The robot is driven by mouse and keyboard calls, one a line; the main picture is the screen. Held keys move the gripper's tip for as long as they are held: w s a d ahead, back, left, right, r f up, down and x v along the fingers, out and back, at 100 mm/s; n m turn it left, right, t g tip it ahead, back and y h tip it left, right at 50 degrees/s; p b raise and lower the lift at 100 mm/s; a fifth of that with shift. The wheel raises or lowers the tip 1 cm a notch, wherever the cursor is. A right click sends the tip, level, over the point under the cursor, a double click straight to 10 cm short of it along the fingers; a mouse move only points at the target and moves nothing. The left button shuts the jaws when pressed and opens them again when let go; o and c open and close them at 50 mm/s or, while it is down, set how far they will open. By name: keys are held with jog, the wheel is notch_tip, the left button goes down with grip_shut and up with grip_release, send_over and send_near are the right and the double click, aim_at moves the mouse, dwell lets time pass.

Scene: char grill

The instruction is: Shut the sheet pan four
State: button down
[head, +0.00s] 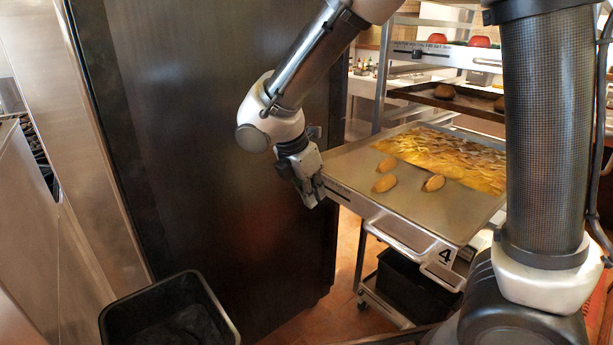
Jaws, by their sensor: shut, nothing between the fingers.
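Sheet pan four (345,168) is a metal tray with a "4" label (445,256) at its front corner and a handle (402,236) along its front. It sticks out of the rack toward me. Potatoes and a layer of yellow food lie on it. My gripper (316,194) is shut and empty, beside the pan's left front corner. I cannot tell whether it touches the pan.
The rack (384,75) holds another dark tray (472,104) above and behind. A tall dark cabinet (215,140) stands close on the left of my arm. A black bin (168,312) is on the floor at lower left, and another dark bin (405,283) sits under the pan.

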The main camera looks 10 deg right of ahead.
aim_at(414, 151)
jog(key=shift+w+d+f, duration=0.1)
jog(key=shift+w+d, duration=0.25)
jog(key=shift+d, duration=0.25)
jog(key=shift+w+d+f, duration=0.1)
jog(key=shift+w+d, duration=0.25)
jog(key=shift+d, duration=0.3)
jog(key=shift+w+d+f, duration=0.1)
jog(key=shift+w+d, duration=0.25)
jog(key=shift+d, duration=0.25)
jog(key=w+d, duration=0.6)
jog(key=d, duration=0.4)
jog(key=w+d, duration=0.6)
jog(key=d, duration=0.5)
jog(key=w+d, duration=0.6)
jog(key=d, duration=0.4)
jog(key=shift+w+d, duration=0.1)
jog(key=shift+d, duration=0.15)
jog(key=shift+w+d, duration=0.1)
jog(key=shift+d, duration=0.05)
jog(key=shift+r, duration=0.1)
